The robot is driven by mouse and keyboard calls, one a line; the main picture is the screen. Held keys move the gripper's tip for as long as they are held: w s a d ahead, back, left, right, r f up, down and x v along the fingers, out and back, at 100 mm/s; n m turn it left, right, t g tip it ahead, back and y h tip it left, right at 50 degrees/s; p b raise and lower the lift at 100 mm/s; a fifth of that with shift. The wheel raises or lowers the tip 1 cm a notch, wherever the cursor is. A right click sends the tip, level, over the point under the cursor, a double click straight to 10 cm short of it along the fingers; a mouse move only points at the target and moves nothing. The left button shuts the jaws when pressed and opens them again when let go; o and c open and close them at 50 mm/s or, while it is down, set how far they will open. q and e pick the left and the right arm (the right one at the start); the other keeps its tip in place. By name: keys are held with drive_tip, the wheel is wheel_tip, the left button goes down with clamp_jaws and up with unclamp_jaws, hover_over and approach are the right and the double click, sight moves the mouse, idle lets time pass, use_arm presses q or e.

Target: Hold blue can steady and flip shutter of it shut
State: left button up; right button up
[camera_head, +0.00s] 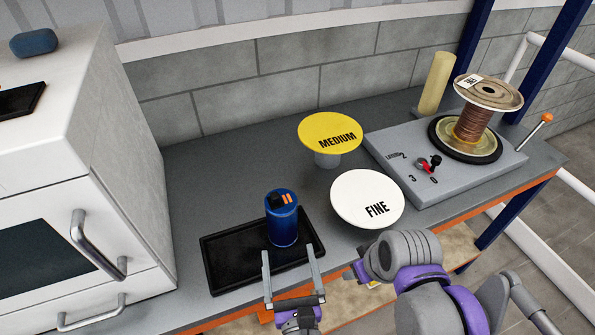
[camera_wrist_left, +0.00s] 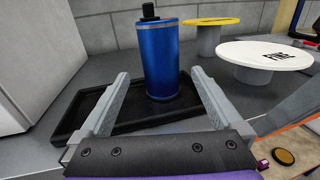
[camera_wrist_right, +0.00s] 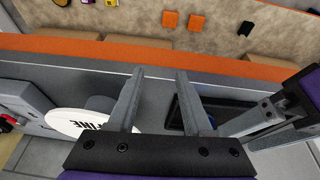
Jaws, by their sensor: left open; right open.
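The blue can (camera_head: 284,224) stands upright on a black tray (camera_head: 222,276) on the grey bench. Its dark top with a small black part and an orange mark (camera_head: 286,198) shows in the head view; I cannot tell the shutter's position surely. My left gripper (camera_head: 291,252) is open just in front of the can. In the left wrist view the can (camera_wrist_left: 160,62) stands upright beyond and between the open fingers (camera_wrist_left: 160,82), apart from them. My right gripper (camera_wrist_right: 160,74) is open and empty near the bench's front edge; its fingers are not clear in the head view.
A yellow MEDIUM disc (camera_head: 330,132) and a white FINE disc (camera_head: 367,198) stand on the bench right of the can. A grey unit with a copper wire spool (camera_head: 472,125) is further right. A white cabinet (camera_head: 75,170) stands at the left.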

sight(282, 216)
use_arm(q)
drive_tip(key=shift+w, duration=0.4)
drive_tip(key=w, duration=0.7)
drive_tip(key=w+a, duration=0.1)
drive_tip(key=w, duration=0.2)
drive_tip(key=shift+w, duration=0.2)
use_arm(e)
drive_tip(key=w+a+r+n+g+y, duration=0.2)
drive_tip(key=w+a+r+n, duration=0.3)
drive_tip(key=r, duration=0.5)
drive_tip(key=w+a+r+n+g+y, duration=0.2)
drive_tip(key=w+a+r+n, duration=0.4)
drive_tip(key=r+n, duration=0.5)
drive_tip(key=w+n+g, duration=0.1)
drive_tip(key=w, duration=0.1)
drive_tip(key=shift+w+n+g+y, duration=0.3)
drive_tip(key=shift+w, duration=0.05)
